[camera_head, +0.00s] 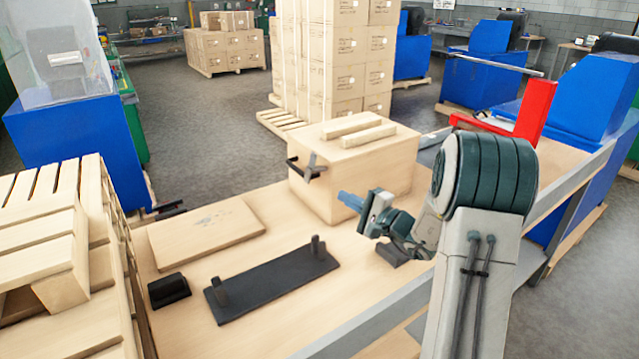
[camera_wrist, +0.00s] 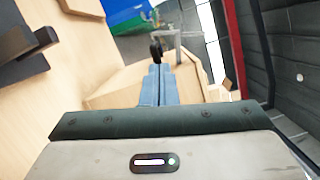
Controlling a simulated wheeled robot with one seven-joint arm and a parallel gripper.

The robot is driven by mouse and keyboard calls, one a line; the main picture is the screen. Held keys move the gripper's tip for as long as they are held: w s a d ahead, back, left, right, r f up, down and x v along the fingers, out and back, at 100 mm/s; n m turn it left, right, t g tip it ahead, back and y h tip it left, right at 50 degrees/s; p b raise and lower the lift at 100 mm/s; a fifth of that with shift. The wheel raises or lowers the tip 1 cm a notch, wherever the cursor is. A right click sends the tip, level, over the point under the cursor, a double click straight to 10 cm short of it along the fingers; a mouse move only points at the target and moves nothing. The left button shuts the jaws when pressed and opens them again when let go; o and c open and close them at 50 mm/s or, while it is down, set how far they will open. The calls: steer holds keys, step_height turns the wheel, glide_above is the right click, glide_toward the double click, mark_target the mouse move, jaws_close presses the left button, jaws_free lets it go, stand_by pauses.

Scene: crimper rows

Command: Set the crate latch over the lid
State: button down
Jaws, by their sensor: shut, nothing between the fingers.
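The closed wooden crate (camera_head: 330,195) stands on the bench, its flat lid (camera_head: 385,141) topped by two battens. The crate latch (camera_head: 311,168), a dark lever with a black grip, sticks out from the crate's left-front side near the lid edge. I cannot tell whether it reaches over the lid. My gripper (camera_head: 343,199) is shut and empty, its blue fingers close to the crate's front face, lower than the latch and to its right. In the wrist view the shut fingers (camera_wrist: 158,72) point towards pale wood, with a dark rounded knob just beyond their tips.
A black plate with two posts (camera_head: 270,283), a small black block (camera_head: 168,290) and a flat wooden board (camera_head: 205,234) lie on the bench left of my arm. Slatted pallets (camera_head: 60,250) stand at the left. A red frame (camera_head: 535,112) stands at the right.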

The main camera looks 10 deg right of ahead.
mark_target(317, 168)
steer(key=shift+w, duration=0.15)
steer(key=p+x, duration=0.2)
steer(key=x, duration=0.7)
steer(key=shift+w, duration=0.35)
steer(key=shift+r+m, duration=0.1)
steer(key=shift+m, duration=0.2)
